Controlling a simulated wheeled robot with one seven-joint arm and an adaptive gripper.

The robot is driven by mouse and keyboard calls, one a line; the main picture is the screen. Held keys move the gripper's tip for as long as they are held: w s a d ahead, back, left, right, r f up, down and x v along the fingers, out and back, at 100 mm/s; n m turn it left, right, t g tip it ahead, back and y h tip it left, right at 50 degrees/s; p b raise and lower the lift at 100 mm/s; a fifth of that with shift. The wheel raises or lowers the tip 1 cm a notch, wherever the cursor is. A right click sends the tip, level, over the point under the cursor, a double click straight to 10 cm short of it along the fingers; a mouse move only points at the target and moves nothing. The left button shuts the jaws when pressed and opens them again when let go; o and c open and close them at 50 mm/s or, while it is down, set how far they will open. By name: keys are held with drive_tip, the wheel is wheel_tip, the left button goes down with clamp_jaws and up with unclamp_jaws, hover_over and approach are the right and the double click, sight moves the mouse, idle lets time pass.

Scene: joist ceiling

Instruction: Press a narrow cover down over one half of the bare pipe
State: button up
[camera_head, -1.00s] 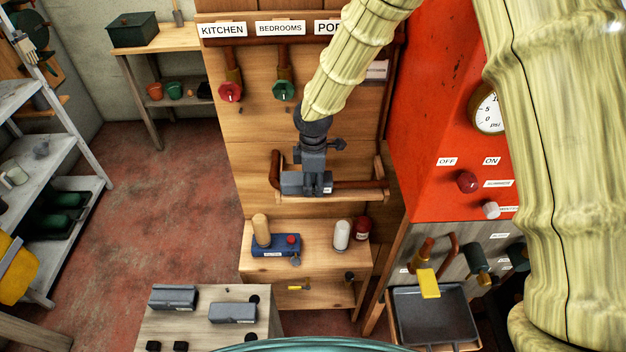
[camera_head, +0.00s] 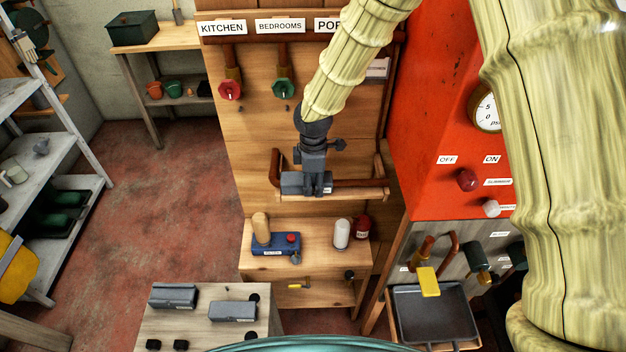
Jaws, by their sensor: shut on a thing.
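The copper pipe (camera_head: 358,184) runs level along a wooden ledge on the plank wall, with upturned ends. A narrow grey cover (camera_head: 293,184) is at its left half, and the pipe's right half shows bare. My gripper (camera_head: 315,188) points down at the cover's right part and is shut on it. I cannot tell whether the cover is fully seated, as the pipe beneath it is hidden. Two more grey covers, one at left (camera_head: 173,296) and one at right (camera_head: 233,311), lie on the near table.
Below the pipe, a wooden bench (camera_head: 318,262) holds a blue torch-like item (camera_head: 275,245), a white canister (camera_head: 342,234) and a red one (camera_head: 362,228). Red (camera_head: 230,90) and green (camera_head: 283,89) valves are above. An orange cabinet (camera_head: 440,120) stands close at right.

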drive_tip(key=o, duration=1.7)
drive_tip(key=shift+c, duration=0.2)
wheel_tip(320, 180, up, 12)
drive_tip(key=shift+s, duration=0.45)
drive_tip(key=shift+f, duration=0.1)
